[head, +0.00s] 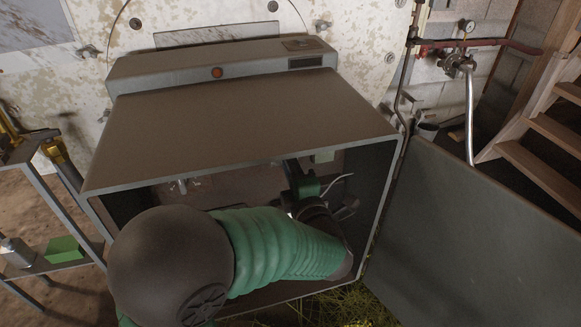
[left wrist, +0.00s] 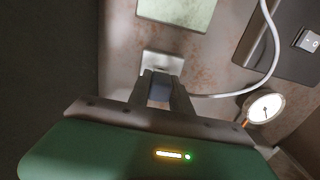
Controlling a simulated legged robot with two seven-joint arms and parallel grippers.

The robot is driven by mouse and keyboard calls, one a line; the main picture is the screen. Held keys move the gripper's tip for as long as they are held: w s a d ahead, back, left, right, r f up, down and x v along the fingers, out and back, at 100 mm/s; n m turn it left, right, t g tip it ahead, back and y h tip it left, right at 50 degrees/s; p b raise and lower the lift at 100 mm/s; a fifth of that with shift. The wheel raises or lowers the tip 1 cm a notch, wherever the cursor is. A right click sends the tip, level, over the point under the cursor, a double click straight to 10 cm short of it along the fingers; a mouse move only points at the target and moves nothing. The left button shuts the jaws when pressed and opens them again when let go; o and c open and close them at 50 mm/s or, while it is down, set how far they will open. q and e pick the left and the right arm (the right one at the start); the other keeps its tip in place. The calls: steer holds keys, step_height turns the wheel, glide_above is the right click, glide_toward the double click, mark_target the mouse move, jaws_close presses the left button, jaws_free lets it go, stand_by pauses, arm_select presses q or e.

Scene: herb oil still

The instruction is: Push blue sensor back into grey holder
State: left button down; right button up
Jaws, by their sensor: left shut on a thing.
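The blue sensor (left wrist: 160,92) shows in the left wrist view as a small dark blue block between the fingertips of my left gripper (left wrist: 162,88). My left gripper is shut on it. The grey holder (left wrist: 163,63) is a pale bracket on the back wall, just beyond the fingertips and in line with them. I cannot tell how deep the sensor sits in it. In the head view my left gripper (head: 306,186) is inside the open metal cabinet (head: 250,125); the sensor and holder cannot be made out there. My right gripper is not in view.
A white cable (left wrist: 272,50) loops right of the holder. A round gauge (left wrist: 265,108), a switch box (left wrist: 307,42) and a pale green panel (left wrist: 178,12) are nearby. The cabinet door (head: 470,230) stands open at right. A shelf (head: 50,190) stands at left.

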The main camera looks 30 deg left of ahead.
arm_select(q)
steer(key=shift+w+a, duration=0.35)
steer(key=shift+a, duration=0.05)
steer(key=c, duration=1.1)
jaws_free()
steer(key=shift+f, duration=0.1)
